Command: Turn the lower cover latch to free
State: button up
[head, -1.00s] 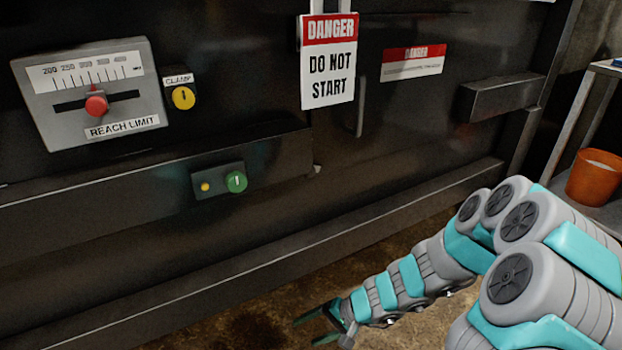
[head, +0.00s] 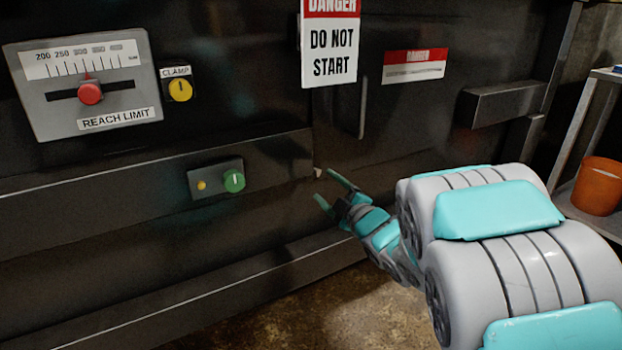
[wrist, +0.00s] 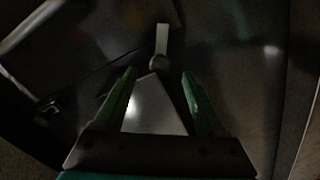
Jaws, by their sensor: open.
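In the wrist view a small pale grey lever (wrist: 162,40), which looks like the lower cover latch, points up from a round pivot (wrist: 158,62) on a dark panel. My gripper (wrist: 159,75) is open, its two green fingers apart, with the pivot ahead of and between the fingertips. The fingers appear empty; I cannot tell whether they touch the latch. In the head view my gripper (head: 331,190) is near the lower machine front, right of the green knob. A small pale spot (head: 318,172) by the panel seam there may be the latch; it is too small to tell.
A box with a green knob (head: 234,181) and yellow button is left of my gripper. Above are the reach limit gauge (head: 85,85), yellow clamp knob (head: 180,90) and hanging danger sign (head: 330,50). A ledge runs below. An orange bucket (head: 597,186) stands far right.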

aim_at(312, 177)
jog(key=x, duration=0.6)
jog(key=shift+w+a, duration=0.1)
jog(key=shift+a, duration=0.25)
jog(key=shift+w+a, duration=0.3)
jog(key=shift+w, duration=0.25)
jog(key=shift+c, duration=0.2)
grip_shut()
